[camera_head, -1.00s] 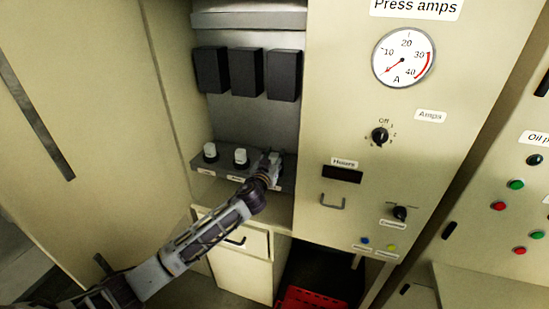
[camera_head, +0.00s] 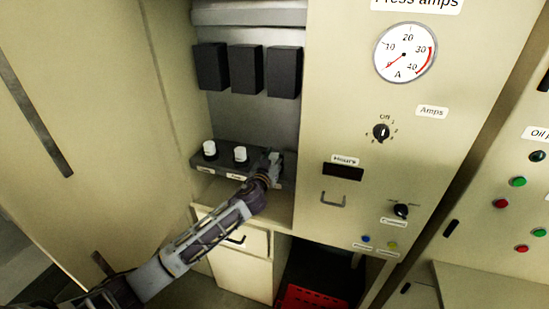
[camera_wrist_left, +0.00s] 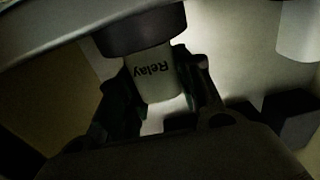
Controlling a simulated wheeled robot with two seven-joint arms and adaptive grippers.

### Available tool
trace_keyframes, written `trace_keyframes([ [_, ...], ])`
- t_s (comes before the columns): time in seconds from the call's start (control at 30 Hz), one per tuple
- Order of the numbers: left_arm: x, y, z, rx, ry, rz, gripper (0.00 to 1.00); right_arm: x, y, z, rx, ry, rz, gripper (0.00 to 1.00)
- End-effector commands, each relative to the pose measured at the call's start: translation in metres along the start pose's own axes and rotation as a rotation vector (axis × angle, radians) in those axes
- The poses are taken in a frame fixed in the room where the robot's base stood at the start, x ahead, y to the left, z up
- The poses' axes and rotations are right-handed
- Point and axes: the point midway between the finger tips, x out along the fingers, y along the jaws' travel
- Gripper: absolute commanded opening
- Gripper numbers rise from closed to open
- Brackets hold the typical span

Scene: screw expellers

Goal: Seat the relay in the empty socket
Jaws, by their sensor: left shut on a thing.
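My left gripper (camera_head: 270,168) is at the right end of the dark socket rail (camera_head: 222,165) inside the open cabinet bay. It is shut on the white relay (camera_wrist_left: 157,80), whose printed word appears upside down in the left wrist view. A dark round collar (camera_wrist_left: 142,35) meets the relay's end there; I cannot tell if the relay is fully down in the socket. In the head view my gripper mostly hides this relay and its socket. Two other white relays, the left one (camera_head: 209,149) and the middle one (camera_head: 240,154), stand upright on the rail. My right gripper is not in view.
Three black boxes (camera_head: 246,70) hang on the back wall above the rail. A panel with a gauge (camera_head: 405,53), a knob (camera_head: 381,132) and a handle (camera_head: 333,200) stands close on the right. A red crate (camera_head: 308,297) is low down. A shelf (camera_head: 220,190) lies below the rail.

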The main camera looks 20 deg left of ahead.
Motion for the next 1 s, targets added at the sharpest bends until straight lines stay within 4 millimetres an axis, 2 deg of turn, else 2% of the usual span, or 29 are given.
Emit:
trace_keyframes([
  [0.07,0.000,0.000,0.001,0.000,0.000,0.000,0.10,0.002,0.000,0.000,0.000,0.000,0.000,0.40],
  [0.1,0.000,0.000,0.001,0.000,0.000,0.000,0.37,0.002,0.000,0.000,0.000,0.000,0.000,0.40],
  [0.17,0.000,0.000,0.001,0.000,0.000,0.000,0.44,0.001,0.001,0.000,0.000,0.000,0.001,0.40],
  [0.57,-0.002,0.000,0.002,0.000,-0.001,0.000,0.44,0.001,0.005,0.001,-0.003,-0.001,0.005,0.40],
  [1.0,-0.021,0.000,0.002,0.000,-0.001,0.000,0.44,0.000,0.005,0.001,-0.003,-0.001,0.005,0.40],
])
